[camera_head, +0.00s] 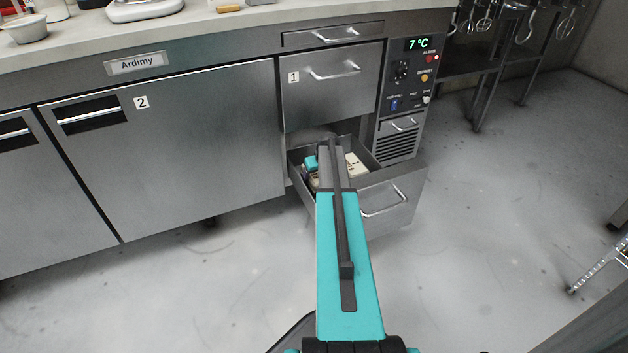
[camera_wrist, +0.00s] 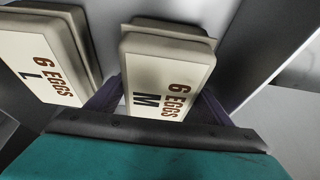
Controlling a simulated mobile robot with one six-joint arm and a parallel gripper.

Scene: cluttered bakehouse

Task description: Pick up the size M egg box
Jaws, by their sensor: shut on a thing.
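The size M egg box (camera_wrist: 165,72) is a cream carton marked "6 EGGS M" in the middle of the wrist view. My gripper (camera_wrist: 160,105) is shut on it, with a dark purple finger along each side near its lower end. A second cream carton, the size L egg box (camera_wrist: 40,58), lies to its left, apart from it. In the head view my arm hides most of the open drawer (camera_head: 395,203), and a cream carton (camera_head: 355,164) shows inside, right of the arm. I cannot tell which carton that is.
The open drawer's metal walls stand close around my gripper. Closed drawer 1 (camera_head: 330,85) is above it, and closed door 2 (camera_head: 185,145) is to the left. A control panel (camera_head: 408,75) reading 7 °C is at the right. The floor (camera_head: 500,200) to the right is clear.

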